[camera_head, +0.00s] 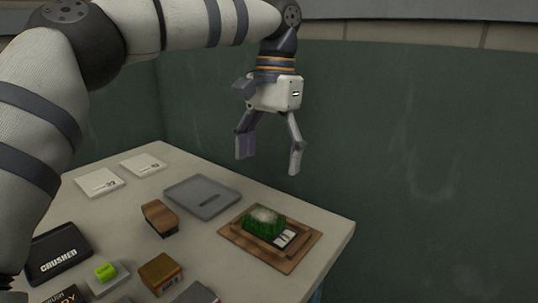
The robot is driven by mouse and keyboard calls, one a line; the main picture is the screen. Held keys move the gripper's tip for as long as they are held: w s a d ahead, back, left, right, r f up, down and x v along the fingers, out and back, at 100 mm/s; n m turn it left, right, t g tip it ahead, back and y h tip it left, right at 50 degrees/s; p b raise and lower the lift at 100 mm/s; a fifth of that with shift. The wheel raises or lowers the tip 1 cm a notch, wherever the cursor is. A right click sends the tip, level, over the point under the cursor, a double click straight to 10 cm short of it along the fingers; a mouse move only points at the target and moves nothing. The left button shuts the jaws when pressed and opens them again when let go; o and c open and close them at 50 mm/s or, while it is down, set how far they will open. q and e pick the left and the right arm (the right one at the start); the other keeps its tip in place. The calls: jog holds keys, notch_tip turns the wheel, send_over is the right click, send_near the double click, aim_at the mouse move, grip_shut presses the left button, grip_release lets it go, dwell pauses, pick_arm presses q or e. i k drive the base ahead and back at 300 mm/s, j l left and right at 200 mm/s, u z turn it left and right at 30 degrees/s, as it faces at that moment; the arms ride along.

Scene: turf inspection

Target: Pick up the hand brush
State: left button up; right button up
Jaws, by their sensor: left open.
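A wooden block with a dark underside, which looks like the hand brush (160,217), lies on the table left of centre. My left gripper (270,163) is open and empty, with its two fingers pointing down. It hangs in the air above the table's far right side, up and to the right of the brush and well apart from it. My right gripper is not in view.
The pale table (218,272) holds a flat grey tray (185,205) and a wooden board (285,262) with green turf (262,226). White tiles (100,182), a black "CRUSHED" box (55,250), a brown block (160,272) and a lime-green item (106,271) also lie there.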

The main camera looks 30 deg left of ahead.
aim_at(165, 221)
jog(key=k+l, duration=0.75)
jog(key=l, duration=0.25)
jog(key=k+l, duration=0.4)
jog(key=l, duration=0.1)
